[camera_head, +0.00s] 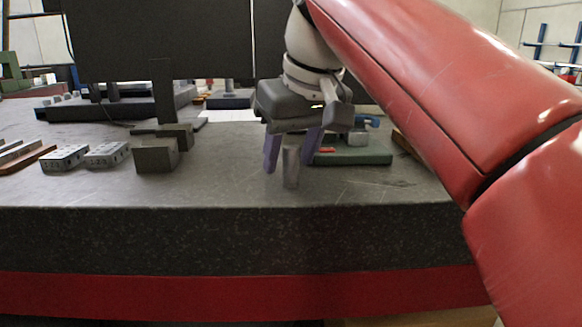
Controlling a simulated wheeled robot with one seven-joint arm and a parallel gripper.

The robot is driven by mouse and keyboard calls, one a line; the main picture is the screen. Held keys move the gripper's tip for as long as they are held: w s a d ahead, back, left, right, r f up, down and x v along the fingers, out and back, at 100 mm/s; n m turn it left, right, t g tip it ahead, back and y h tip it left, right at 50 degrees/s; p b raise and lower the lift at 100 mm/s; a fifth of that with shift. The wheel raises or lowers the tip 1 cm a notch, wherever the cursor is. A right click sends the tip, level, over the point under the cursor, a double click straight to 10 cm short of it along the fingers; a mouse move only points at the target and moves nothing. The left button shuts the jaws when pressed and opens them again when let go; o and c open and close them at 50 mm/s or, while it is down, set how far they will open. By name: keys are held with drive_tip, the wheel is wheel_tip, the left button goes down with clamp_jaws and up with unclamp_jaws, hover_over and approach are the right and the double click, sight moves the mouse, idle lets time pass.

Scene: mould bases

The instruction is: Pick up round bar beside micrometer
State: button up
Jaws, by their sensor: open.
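A grey round bar (291,168) stands upright on the dark stone table, near its front edge. My gripper (289,163) points down over it, with its purple fingers open. In this view one finger is to the left of the bar and the other to the right, with a gap showing on the left. I cannot tell whether either finger touches the bar or how they line up in depth. A green case (362,157) with a small red mark lies just right of the bar, partly behind my gripper. I cannot make out the micrometer for certain.
Grey blocks (156,156) and drilled metal blocks (65,158) stand to the left on the table (220,190). A dark monitor (160,45) stands behind. A small blue item (369,121) is at the back right.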

drive_tip(key=shift+x, duration=1)
clamp_jaws()
drive_tip(key=shift+r, duration=0.1)
